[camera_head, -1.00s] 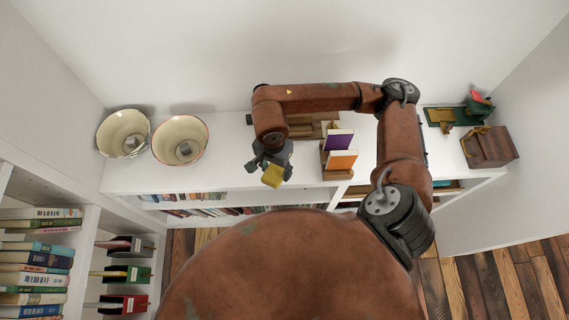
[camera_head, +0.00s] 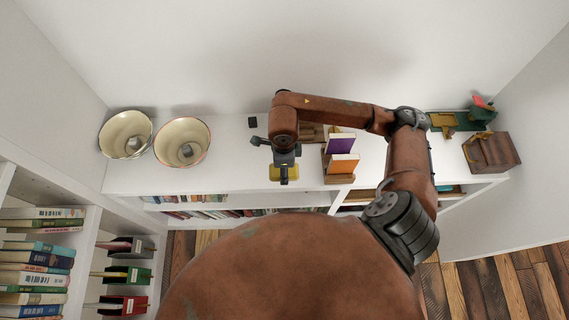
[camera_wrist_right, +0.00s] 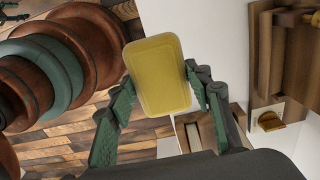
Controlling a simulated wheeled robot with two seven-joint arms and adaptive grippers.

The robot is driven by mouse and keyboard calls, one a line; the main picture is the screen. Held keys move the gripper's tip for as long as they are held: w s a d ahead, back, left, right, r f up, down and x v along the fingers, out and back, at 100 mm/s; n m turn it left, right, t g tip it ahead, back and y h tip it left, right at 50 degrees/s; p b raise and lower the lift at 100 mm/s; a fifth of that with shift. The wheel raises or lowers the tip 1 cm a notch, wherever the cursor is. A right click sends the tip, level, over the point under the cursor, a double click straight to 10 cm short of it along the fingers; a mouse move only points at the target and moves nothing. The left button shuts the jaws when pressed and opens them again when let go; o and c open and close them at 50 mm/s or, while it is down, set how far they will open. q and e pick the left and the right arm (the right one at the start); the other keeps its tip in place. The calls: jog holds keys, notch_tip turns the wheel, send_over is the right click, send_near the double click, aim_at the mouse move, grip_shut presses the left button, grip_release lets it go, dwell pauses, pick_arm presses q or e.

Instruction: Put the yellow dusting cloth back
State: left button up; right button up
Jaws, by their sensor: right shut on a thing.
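The yellow dusting cloth (camera_head: 275,173) is a folded, rounded rectangular pad. My right gripper (camera_head: 284,168) is shut on it and holds it near the front edge of the white shelf top (camera_head: 225,165). In the head view the gripper covers part of the cloth. In the right wrist view the cloth (camera_wrist_right: 158,76) sits between the two green fingers of the right gripper (camera_wrist_right: 160,88), its broad face towards the camera. My left gripper is not in view.
Two cream bowls (camera_head: 125,134) stand at the left of the shelf top. A wooden holder with purple and orange books (camera_head: 341,163) stands close right of the gripper. A wooden box (camera_head: 492,153) is at the far right. The top between bowls and gripper is mostly clear.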

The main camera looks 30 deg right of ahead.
jog(key=w+d+f, duration=0.1)
jog(key=f, duration=0.1)
jog(key=w+d+f, duration=0.1)
jog(key=w+f, duration=0.1)
jog(key=w+d+f+b, duration=0.1)
jog(key=w+f, duration=0.1)
jog(key=shift+w+d+f, duration=0.1)
jog(key=shift+d+f, duration=0.1)
jog(key=shift+d, duration=0.2)
jog(key=shift+w+d+f+b, duration=0.15)
jog(key=shift+f+b, duration=0.15)
jog(key=shift+f, duration=1.4)
jog(key=shift+f, duration=0.1)
jog(key=o, duration=0.7)
jog(key=shift+f, duration=0.1)
jog(key=shift+c, duration=0.2)
jog(key=o, duration=0.5)
jog(key=shift+c, duration=0.2)
jog(key=shift+r, duration=0.25)
notch_tip(320, 180, up, 12)
jog(key=p, duration=0.1)
jog(key=shift+p, duration=0.3)
